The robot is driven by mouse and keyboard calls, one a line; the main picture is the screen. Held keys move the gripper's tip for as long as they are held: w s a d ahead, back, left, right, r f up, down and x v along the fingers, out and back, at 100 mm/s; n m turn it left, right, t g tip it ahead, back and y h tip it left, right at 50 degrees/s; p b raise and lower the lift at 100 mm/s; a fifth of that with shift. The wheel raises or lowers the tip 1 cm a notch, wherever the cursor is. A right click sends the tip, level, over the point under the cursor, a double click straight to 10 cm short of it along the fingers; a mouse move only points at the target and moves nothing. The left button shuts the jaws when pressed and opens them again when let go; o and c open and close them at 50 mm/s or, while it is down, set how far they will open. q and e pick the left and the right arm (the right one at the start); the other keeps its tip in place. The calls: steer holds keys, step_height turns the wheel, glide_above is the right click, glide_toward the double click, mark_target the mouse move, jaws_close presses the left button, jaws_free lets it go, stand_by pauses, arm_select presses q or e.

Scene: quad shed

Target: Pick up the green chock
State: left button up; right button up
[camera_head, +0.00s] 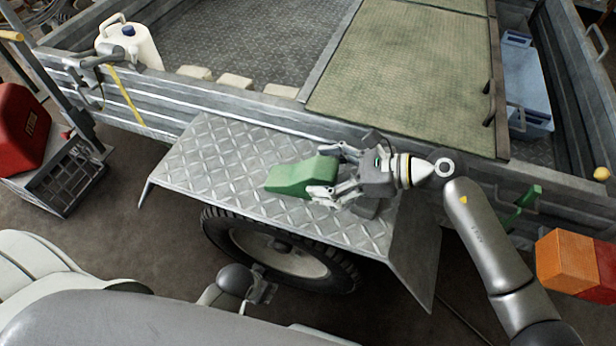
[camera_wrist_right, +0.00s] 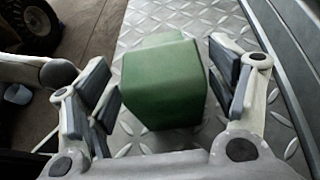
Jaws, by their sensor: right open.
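The green chock (camera_head: 295,177) is a wedge-shaped block resting on the tread-plate fender (camera_head: 215,165) above the trailer wheel. My right gripper (camera_head: 332,173) reaches in from the right with its fingers open on both sides of the chock's thicker end.
The trailer's metal side wall (camera_head: 230,112) runs behind the fender. A white canister (camera_head: 130,45) and a blue crate (camera_head: 525,85) are in the trailer. A red case (camera_head: 25,130) stands at left. Another green piece (camera_head: 524,203) and an orange light (camera_head: 563,262) are at right.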

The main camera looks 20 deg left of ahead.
mark_target(310, 175)
steer(key=x, duration=0.3)
steer(key=shift+w+a+f, duration=0.15)
steer(key=shift+a+f, duration=0.05)
steer(key=shift+a, duration=0.15)
steer(key=c, duration=1.1)
steer(key=shift+c, duration=0.2)
